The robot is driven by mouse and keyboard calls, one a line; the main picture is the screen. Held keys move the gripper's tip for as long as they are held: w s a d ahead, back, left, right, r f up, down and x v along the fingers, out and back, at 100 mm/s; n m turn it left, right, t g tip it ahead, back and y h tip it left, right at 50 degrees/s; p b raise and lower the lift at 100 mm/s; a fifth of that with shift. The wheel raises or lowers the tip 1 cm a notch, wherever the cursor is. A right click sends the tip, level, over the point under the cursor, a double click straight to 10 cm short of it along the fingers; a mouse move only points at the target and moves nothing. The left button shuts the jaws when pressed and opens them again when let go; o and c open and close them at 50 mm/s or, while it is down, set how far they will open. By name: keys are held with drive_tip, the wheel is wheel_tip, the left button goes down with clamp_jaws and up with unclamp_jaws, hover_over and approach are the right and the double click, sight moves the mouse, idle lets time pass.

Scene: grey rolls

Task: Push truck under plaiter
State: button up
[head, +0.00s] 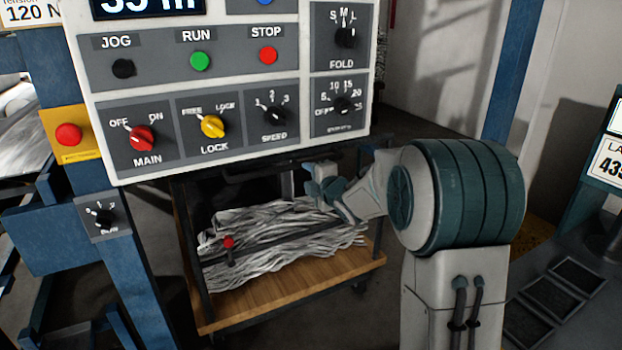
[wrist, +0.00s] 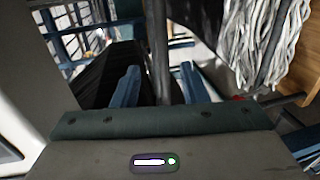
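The truck (head: 290,300) is a low cart with a wooden deck and a dark metal frame, below the control panel. A heap of crumpled grey cloth (head: 275,245) lies on it. In the wrist view the cloth (wrist: 250,40) and a strip of deck (wrist: 292,105) show at the right. My gripper (head: 322,180) is at the truck's far right side, partly hidden by my arm. In the wrist view my gripper (wrist: 158,85) has its fingers apart, with a dark bar (wrist: 158,40) between them and gaps at both sides. The plaiter cannot be clearly identified.
The control panel (head: 225,85) hangs over the truck, covering part of the view. A blue machine frame (head: 130,240) with a red button (head: 68,134) stands at the left. A red knob (head: 228,243) stands on the truck's front. Dark floor shows around the truck.

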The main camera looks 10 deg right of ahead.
drive_tip(key=s+d+r+m+g+h+p, duration=0.2)
drive_tip(key=s+m+h+p, duration=0.1)
drive_tip(key=s+m, duration=0.35)
drive_tip(key=s+d+r+m+g+h+p, duration=0.25)
drive_tip(key=s+m, duration=0.25)
drive_tip(key=s, duration=0.3)
drive_tip(key=s+a+m+g+p, duration=0.1)
drive_tip(key=s+m+g+p, duration=0.4)
drive_tip(key=s, duration=2.1)
drive_tip(key=m+g, duration=0.2)
drive_tip(key=m, duration=0.3)
drive_tip(key=shift+a+f+g+y+p, duration=0.15)
drive_tip(key=shift+a+g+y+p, duration=0.05)
drive_tip(key=shift+g+y+p, duration=0.15)
drive_tip(key=shift+w, duration=0.1)
